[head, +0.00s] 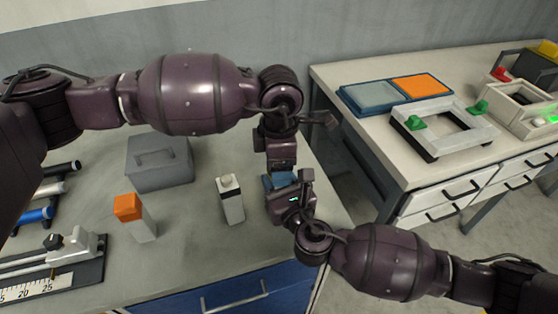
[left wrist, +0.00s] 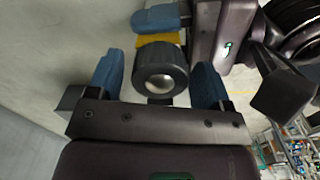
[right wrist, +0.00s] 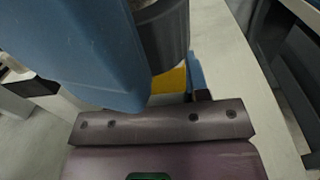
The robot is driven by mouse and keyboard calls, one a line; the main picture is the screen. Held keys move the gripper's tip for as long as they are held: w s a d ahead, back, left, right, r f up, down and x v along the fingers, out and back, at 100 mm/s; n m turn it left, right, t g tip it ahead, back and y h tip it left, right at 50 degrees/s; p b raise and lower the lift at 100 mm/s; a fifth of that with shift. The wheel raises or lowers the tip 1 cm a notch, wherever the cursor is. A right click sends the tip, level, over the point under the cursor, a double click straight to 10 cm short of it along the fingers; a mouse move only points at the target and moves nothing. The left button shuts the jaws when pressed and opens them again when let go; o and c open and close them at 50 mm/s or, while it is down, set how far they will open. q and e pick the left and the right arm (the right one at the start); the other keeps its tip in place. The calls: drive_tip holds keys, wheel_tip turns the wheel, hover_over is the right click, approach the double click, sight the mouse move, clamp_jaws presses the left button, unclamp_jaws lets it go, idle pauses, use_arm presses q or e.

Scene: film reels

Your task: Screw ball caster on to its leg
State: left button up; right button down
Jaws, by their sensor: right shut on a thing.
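The ball caster (left wrist: 160,72), a dark ribbed cylinder with a silver ball, sits between the two blue fingers of my left gripper (left wrist: 158,80). A narrow gap shows on each side, so the gripper is open around it. Behind the caster is a yellow part (left wrist: 158,41), apparently its leg, held by my right gripper (left wrist: 165,20). In the right wrist view the caster (right wrist: 165,35) adjoins the yellow part (right wrist: 170,80); a large blue finger hides much of this view. In the head view both grippers meet above the table's right side; caster and leg are hidden there.
On the grey table (head: 190,255) stand a grey box (head: 160,165), an orange-topped block (head: 133,215), a white-and-dark block (head: 230,200) and a ruler fixture (head: 55,265). A second table holds a blue tray (head: 350,103) and a grey frame (head: 425,140). A floor gap separates the tables.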

use_arm(q)
drive_tip(key=shift+o, duration=0.6)
wheel_tip(320, 180, up, 12)
idle(0.4)
use_arm(e)
drive_tip(key=c, duration=0.5)
unclamp_jaws()
use_arm(q)
drive_tip(key=shift+r+p, duration=0.35)
drive_tip(key=shift+r, duration=0.25)
use_arm(e)
drive_tip(key=v, duration=1.1)
drive_tip(key=shift+a, duration=0.1)
